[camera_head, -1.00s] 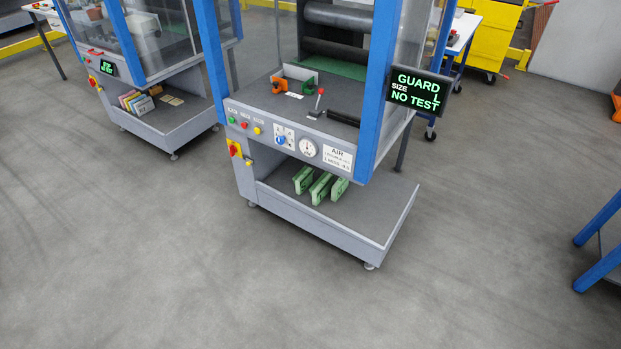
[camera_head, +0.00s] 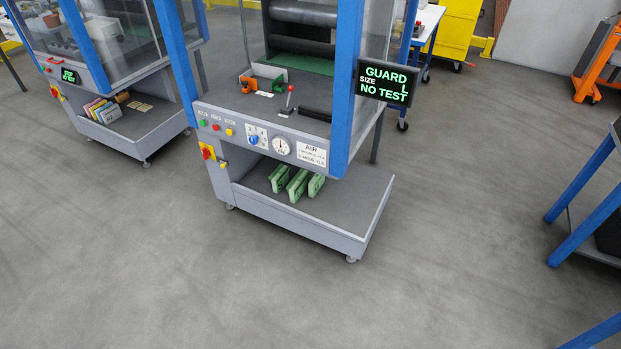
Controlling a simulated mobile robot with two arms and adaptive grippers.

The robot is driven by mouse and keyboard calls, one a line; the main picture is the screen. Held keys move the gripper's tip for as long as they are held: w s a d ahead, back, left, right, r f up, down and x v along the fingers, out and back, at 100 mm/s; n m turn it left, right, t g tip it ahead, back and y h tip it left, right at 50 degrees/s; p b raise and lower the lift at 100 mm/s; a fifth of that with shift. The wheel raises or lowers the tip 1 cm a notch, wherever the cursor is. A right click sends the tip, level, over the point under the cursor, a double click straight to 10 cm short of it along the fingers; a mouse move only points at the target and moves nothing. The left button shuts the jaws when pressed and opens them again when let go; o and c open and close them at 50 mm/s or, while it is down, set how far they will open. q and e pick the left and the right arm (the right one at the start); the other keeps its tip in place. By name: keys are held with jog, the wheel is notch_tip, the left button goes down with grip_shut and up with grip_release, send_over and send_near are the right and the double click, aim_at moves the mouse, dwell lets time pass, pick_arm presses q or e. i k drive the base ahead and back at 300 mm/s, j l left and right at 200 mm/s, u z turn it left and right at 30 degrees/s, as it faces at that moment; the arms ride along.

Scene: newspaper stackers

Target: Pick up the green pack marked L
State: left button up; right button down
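Several pale green packs stand upright side by side on the low grey shelf (camera_head: 345,212) of the middle machine. The left one (camera_head: 279,177), the middle one (camera_head: 297,186) and the right one (camera_head: 316,186) show dark marks on their faces, too small to read, so I cannot tell which is marked L. Neither of my grippers is in view.
A second machine (camera_head: 125,125) at the left holds coloured packs (camera_head: 101,110) on its low shelf. A blue-legged frame (camera_head: 588,215) stands at the right. An orange stand (camera_head: 597,65) and a yellow cabinet (camera_head: 455,35) are at the back. The floor in front is clear.

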aim_at(298, 185)
jog(key=i+j+z, duration=0.45)
jog(key=i+j, duration=0.2)
jog(key=i, duration=0.25)
jog(key=i+j+z, duration=0.5)
jog(key=i+j, duration=0.3)
jog(key=j, duration=0.1)
